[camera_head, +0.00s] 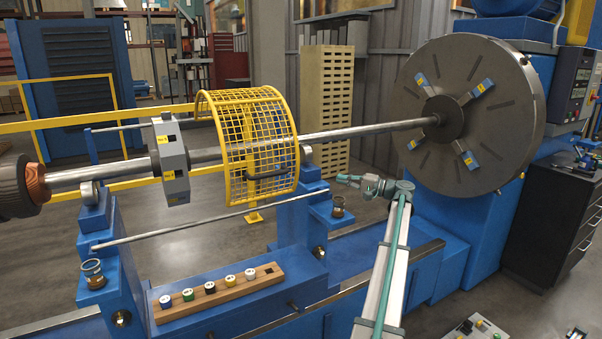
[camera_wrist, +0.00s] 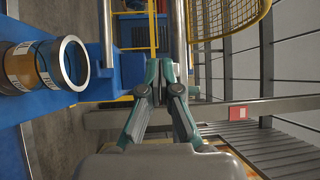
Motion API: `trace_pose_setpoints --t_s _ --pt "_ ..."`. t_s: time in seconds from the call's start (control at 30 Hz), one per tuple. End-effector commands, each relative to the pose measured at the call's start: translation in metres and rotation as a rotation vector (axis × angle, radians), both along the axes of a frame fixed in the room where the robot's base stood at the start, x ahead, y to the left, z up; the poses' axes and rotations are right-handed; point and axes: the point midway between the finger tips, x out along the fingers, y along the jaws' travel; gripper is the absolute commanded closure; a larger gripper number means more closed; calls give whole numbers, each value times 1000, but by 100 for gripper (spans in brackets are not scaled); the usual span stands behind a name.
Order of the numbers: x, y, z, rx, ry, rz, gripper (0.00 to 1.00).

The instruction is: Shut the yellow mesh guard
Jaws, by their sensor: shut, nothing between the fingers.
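The yellow mesh guard (camera_head: 262,135) is a curved mesh cover with a yellow frame, arching around the steel shaft (camera_head: 360,130). A dark handle (camera_head: 268,178) sits on its front, low down. In the wrist view part of the mesh guard (camera_wrist: 228,14) shows at the top right. My gripper (camera_head: 347,181) is to the right of the guard and apart from it, at about the handle's height. In the wrist view my gripper (camera_wrist: 166,72) has its fingers together with nothing between them. The guard's far side is partly hidden.
A slotted faceplate (camera_head: 470,115) stands at right behind my arm. A thin rod (camera_head: 210,222) runs in front, below the guard. Blue stands (camera_head: 308,220) hold the shaft. A wooden rack (camera_head: 215,293) with several coloured caps lies in front.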

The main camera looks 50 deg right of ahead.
Motion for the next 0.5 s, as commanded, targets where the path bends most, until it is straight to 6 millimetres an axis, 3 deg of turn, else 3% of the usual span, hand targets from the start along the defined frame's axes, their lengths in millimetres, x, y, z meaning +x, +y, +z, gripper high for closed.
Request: trace_pose_setpoints --t_s 0.27,0.5 --pt "-19 7 4 4 84 115 100" --pt "5 18 5 4 87 118 100"
